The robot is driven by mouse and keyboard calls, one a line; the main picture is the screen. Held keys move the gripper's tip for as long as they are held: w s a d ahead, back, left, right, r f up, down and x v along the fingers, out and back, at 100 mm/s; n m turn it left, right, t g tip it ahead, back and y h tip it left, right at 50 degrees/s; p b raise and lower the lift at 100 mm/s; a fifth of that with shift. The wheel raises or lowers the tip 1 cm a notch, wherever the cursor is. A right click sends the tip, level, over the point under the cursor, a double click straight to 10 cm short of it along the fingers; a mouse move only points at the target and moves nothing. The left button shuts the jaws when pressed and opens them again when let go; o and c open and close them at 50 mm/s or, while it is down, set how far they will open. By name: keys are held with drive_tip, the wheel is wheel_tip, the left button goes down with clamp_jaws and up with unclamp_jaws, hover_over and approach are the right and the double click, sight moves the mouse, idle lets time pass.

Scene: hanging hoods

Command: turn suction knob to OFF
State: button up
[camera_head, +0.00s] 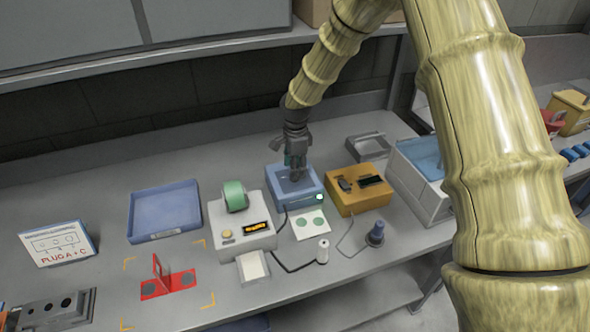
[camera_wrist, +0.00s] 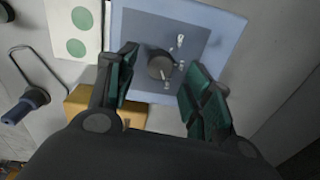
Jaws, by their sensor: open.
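The suction box (camera_head: 312,186) is a blue box on the bench, with a small green light (camera_head: 319,197) on its front right corner. In the wrist view its grey-blue top panel (camera_wrist: 205,30) carries a dark round knob (camera_wrist: 161,67) with small white marks around its right side; the writing is too small to read. My gripper (camera_head: 295,163) is over this box and points down at it. In the wrist view its green-padded fingers (camera_wrist: 158,78) are apart, one on each side of the knob, with visible gaps. In the head view the gripper hides the knob.
An orange box (camera_head: 345,203) stands close to the right, and a white device with a green roll (camera_head: 235,196) to the left. A white card with green circles (camera_head: 299,232) and cables lie in front. A blue tray (camera_head: 165,211) is further left. A shelf (camera_head: 190,57) overhangs behind.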

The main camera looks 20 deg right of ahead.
drive_tip(key=shift+w+f, duration=0.5)
drive_tip(key=shift+f, duration=0.3)
drive_tip(key=shift+w+f, duration=0.1)
drive_tip(key=shift+f, duration=0.25)
drive_tip(key=shift+f+p, duration=0.15)
drive_tip(key=shift+p, duration=0.2)
drive_tip(key=shift+s+r, duration=0.15)
drive_tip(key=shift+s, duration=0.35)
drive_tip(key=shift+s+r, duration=0.15)
drive_tip(key=shift+s, duration=0.35)
drive_tip(key=shift+w+f, duration=0.65)
drive_tip(key=shift+w, duration=0.05)
drive_tip(key=shift+c, duration=1)
drive_tip(key=shift+s+r, duration=0.2)
drive_tip(key=shift+r, duration=0.05)
drive_tip(key=c, duration=0.9)
